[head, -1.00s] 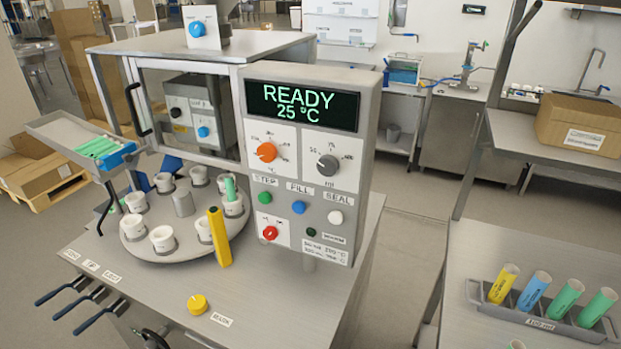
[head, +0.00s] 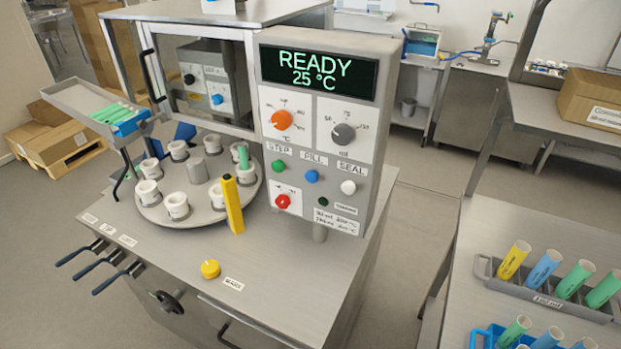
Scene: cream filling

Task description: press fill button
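The blue FILL button (head: 312,177) sits on the grey control panel (head: 350,110), between the green STEP button (head: 278,166) and the white SEAL button (head: 348,187). The display (head: 318,73) reads READY 25 °C. Below it are an orange knob (head: 281,120) and a grey knob (head: 343,134). A red knob or button (head: 283,201) is at the panel's lower left. A round carousel (head: 168,213) with several white cups stands left of the panel, and a green tube (head: 243,157) stands in one cup. Neither gripper is in view.
A yellow upright post (head: 232,205) stands in front of the carousel, near the panel. A rack (head: 540,299) of coloured tubes is on the right table. The counter before the panel is clear.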

